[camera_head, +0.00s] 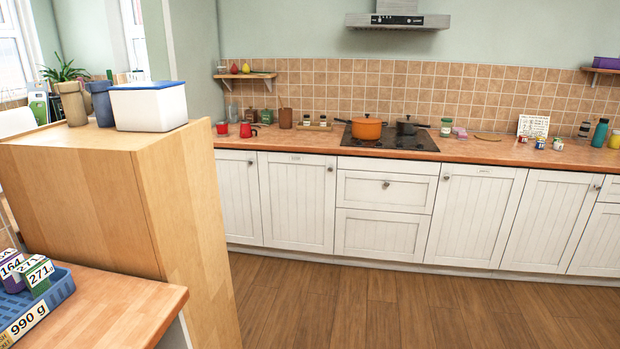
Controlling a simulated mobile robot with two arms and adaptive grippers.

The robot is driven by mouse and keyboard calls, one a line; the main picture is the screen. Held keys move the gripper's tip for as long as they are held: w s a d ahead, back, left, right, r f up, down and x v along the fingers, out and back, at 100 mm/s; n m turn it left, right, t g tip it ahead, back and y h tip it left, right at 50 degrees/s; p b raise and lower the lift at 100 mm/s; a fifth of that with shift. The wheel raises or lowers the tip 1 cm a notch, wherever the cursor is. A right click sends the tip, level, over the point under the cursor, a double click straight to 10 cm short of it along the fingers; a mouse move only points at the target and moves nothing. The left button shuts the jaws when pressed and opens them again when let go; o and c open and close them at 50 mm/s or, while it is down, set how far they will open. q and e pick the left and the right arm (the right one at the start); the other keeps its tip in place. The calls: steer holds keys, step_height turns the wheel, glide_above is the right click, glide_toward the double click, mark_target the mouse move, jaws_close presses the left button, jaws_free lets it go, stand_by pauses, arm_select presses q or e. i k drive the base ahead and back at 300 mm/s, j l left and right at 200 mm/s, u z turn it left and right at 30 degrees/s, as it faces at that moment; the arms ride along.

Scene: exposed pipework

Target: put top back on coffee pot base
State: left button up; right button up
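Neither of my grippers is in view. I cannot clearly make out the coffee pot base or its top. Two small red items stand on the left part of the far counter: a red cup-like piece (222,128) and, just right of it and apart from it, a red piece with a dark part at its side (246,130). They are too small to tell whether they are parts of the coffee pot.
The long wooden counter (480,150) carries an orange pot (366,128) and a dark pan (407,126) on the hob. A tall wooden cabinet (195,225) stands at left, behind a near worktop with a blue crate (50,298). The wooden floor (400,305) is clear.

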mark_target(245, 132)
steer(key=i+l, duration=0.15)
steer(key=i, duration=0.55)
steer(key=i+l, duration=0.15)
steer(key=i, duration=0.5)
steer(key=i+l, duration=0.15)
steer(key=i, duration=0.55)
steer(key=i+l+u, duration=0.2)
steer(key=i+u, duration=0.2)
steer(key=i+l+u, duration=0.8)
steer(key=i+z, duration=0.25)
steer(key=i, duration=0.35)
steer(key=i+j+z, duration=0.25)
steer(key=i, duration=0.3)
steer(key=i+j+z, duration=0.1)
steer(key=j, duration=0.25)
steer(key=i+j+z, duration=0.1)
steer(key=i+j, duration=0.15)
steer(key=j, duration=0.15)
steer(key=i+j+z, duration=0.1)
steer(key=j, duration=0.25)
steer(key=i+j+z, duration=0.1)
steer(key=j, duration=0.3)
steer(key=i, duration=0.1)
